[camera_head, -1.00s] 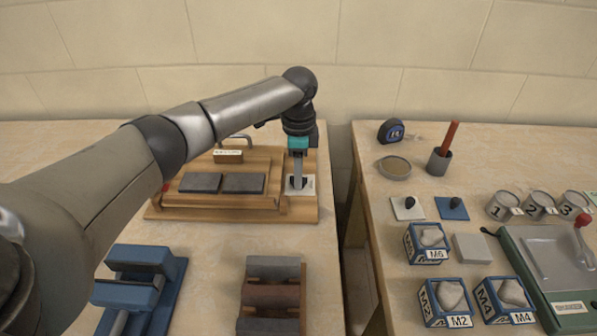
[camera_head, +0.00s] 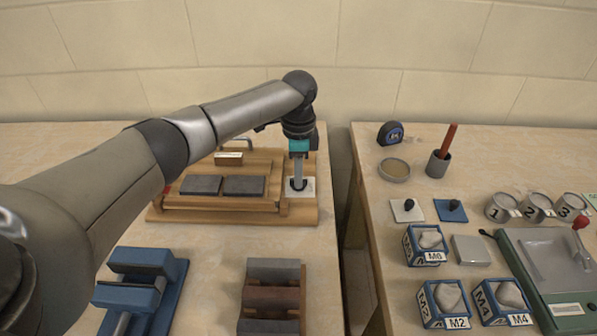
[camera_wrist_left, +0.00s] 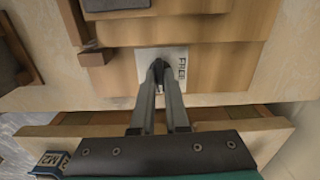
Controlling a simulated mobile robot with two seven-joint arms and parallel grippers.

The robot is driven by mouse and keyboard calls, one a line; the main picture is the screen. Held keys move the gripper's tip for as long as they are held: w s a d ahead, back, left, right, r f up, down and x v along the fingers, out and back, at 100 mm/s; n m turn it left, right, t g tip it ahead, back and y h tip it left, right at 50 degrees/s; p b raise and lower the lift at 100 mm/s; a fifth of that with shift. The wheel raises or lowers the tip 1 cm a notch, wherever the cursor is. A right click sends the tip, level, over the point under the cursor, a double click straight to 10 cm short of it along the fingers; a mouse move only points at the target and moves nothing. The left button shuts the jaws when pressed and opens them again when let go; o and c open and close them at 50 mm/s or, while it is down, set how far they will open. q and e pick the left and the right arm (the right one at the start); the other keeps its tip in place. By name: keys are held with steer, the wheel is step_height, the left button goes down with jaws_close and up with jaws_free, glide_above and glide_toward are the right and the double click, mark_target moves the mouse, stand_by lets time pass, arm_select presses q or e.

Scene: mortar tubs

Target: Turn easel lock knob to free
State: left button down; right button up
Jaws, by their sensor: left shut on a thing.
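The wooden easel (camera_head: 170,214) stands on the left table, with two dark slabs (camera_head: 244,186) on its board. Its lock knob (camera_wrist_left: 158,70) is a small dark piece on a white plate (camera_wrist_left: 181,54) at the easel's right side. The plate also shows in the head view (camera_head: 308,187), and the word FREE is readable on it in the left wrist view. My left gripper (camera_head: 298,184) points straight down at the plate. In the left wrist view its fingers (camera_wrist_left: 159,76) are shut on the knob, which they partly hide. My right gripper is not in view.
A blue vise (camera_head: 140,290) and a rack of blocks (camera_head: 272,296) stand in front of the easel. A gap separates the right table, which holds a tape measure (camera_head: 391,132), a pot with a red stick (camera_head: 438,164), cups, blue boxes (camera_head: 444,302) and a green device (camera_head: 540,262).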

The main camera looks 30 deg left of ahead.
arm_select(q)
steer(key=n+p, duration=0.7)
steer(key=p, duration=0.2)
steer(key=shift+d+r+p, duration=0.1)
steer(key=shift+r+p, duration=0.05)
steer(key=shift+p, duration=0.15)
steer(key=n+p, duration=0.2)
steer(key=n, duration=0.2)
steer(key=shift+p, duration=0.4)
steer(key=n+p, duration=0.1)
steer(key=n, duration=0.2)
steer(key=shift+n, duration=0.4)
steer(key=shift+n+p, duration=0.4)
steer(key=shift+n, duration=1.1)
steer(key=c, duration=0.9)
jaws_free()
